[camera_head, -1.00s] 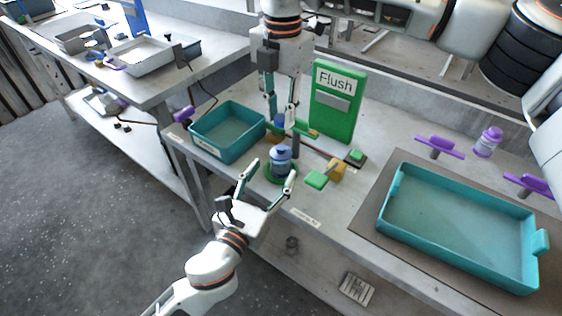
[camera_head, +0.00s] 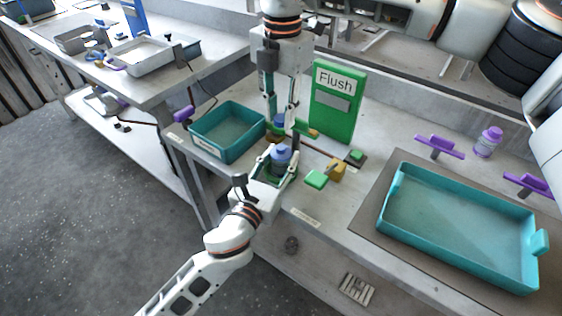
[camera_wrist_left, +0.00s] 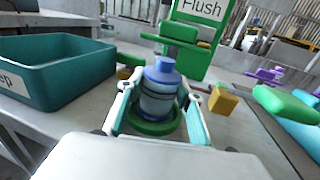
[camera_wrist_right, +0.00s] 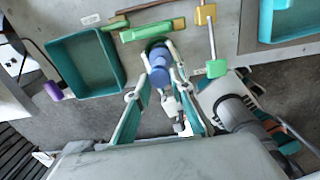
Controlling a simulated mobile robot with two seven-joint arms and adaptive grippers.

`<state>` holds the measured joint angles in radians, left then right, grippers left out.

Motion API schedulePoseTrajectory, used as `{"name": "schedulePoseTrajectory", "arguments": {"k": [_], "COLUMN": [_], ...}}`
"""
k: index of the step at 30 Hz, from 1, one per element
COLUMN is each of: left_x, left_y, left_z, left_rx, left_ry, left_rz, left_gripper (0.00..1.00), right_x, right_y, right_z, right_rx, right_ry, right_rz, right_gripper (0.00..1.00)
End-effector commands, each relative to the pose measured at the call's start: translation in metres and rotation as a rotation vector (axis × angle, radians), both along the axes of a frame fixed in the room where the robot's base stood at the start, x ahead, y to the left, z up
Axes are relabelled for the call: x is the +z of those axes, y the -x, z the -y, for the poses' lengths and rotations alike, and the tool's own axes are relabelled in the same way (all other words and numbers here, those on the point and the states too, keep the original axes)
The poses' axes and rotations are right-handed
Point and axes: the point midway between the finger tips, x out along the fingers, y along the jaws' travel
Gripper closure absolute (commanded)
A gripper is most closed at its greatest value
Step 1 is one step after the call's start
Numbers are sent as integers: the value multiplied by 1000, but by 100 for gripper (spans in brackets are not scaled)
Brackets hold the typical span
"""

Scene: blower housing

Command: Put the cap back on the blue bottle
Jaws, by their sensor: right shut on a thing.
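The blue bottle (camera_head: 280,161) stands upright in a green ring holder near the bench's front edge. In the left wrist view the bottle (camera_wrist_left: 158,97) shows a narrower blue top. My left gripper (camera_head: 276,165) is open, low, with its fingers on either side of the bottle; in the left wrist view (camera_wrist_left: 160,85) small gaps seem to remain. My right gripper (camera_head: 280,128) points down above and behind the bottle in the head view. It is shut on a small blue thing, apparently the cap (camera_head: 279,120), partly hidden by the fingers.
A teal bin (camera_head: 228,131) stands left of the bottle. A green "Flush" panel (camera_head: 337,103) stands behind. A green-handled valve (camera_head: 317,180) with a yellow block (camera_head: 337,170) is close on the right. A large teal tray (camera_head: 458,228) and a purple bottle (camera_head: 487,143) are further right.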

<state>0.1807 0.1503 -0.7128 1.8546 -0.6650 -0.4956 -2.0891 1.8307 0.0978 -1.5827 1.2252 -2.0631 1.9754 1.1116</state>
Motion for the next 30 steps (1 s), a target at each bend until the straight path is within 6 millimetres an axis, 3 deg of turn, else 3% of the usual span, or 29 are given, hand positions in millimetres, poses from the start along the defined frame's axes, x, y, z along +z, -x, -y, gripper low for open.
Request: {"name": "schedulePoseTrajectory", "arguments": {"k": [7,18,30], "left_x": [0,0,0], "left_y": [0,0,0], "left_z": [0,0,0], "left_rx": [0,0,0], "left_ry": [0,0,0], "left_rz": [0,0,-1], "left_gripper": [100,100,100], "right_x": [-7,-50,-50], "right_y": [0,1,0], "right_z": [0,-1,-1], "right_rx": [0,0,0], "right_ry": [2,8,7], "right_rz": [-3,-6,-5], "right_gripper": [86,86,86]}}
